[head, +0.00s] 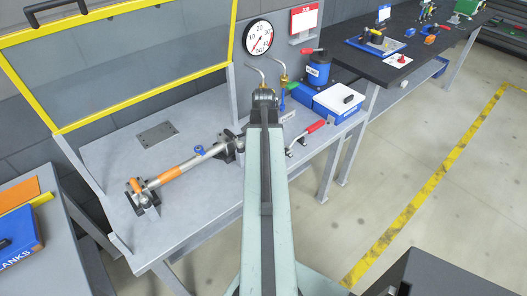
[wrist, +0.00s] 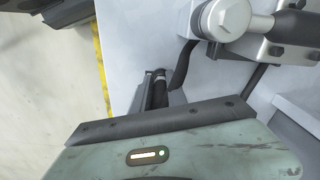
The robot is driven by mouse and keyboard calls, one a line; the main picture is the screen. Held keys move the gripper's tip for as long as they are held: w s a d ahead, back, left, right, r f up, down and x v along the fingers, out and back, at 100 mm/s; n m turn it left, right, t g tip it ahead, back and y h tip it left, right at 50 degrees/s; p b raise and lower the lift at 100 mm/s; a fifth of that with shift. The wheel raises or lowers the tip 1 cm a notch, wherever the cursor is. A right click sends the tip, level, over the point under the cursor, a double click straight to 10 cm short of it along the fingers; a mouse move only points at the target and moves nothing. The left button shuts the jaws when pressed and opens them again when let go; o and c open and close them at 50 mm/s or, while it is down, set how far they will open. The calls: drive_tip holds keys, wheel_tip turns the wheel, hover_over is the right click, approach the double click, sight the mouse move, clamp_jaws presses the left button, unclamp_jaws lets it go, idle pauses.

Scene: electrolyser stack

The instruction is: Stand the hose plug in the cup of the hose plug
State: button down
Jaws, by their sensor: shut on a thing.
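My gripper shows in the wrist view (wrist: 157,80), shut on a small dark cylindrical piece with a pale band (wrist: 160,82), which looks like the hose plug. The piece is narrow and mostly hidden by the jaws, so its tilt is unclear. In the head view my arm reaches over the bench and its far end hides the fingers and the held piece. I cannot make out the cup of the hose plug in either view.
On the grey bench (head: 199,187) lies a clamped tube with an orange sleeve (head: 177,171). A red-handled clamp (head: 313,128), a blue pump (head: 317,71), a blue and white box (head: 338,103) and a gauge (head: 259,37) crowd the right. A yellow-framed guard (head: 130,55) stands left.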

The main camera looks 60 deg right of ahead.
drive_tip(key=c, duration=1.2)
unclamp_jaws()
drive_tip(key=shift+c, duration=0.2)
wheel_tip(320, 180, up, 8)
drive_tip(key=p, duration=0.7)
drive_tip(key=shift+f+p, duration=0.1)
drive_tip(key=shift+p, duration=0.3)
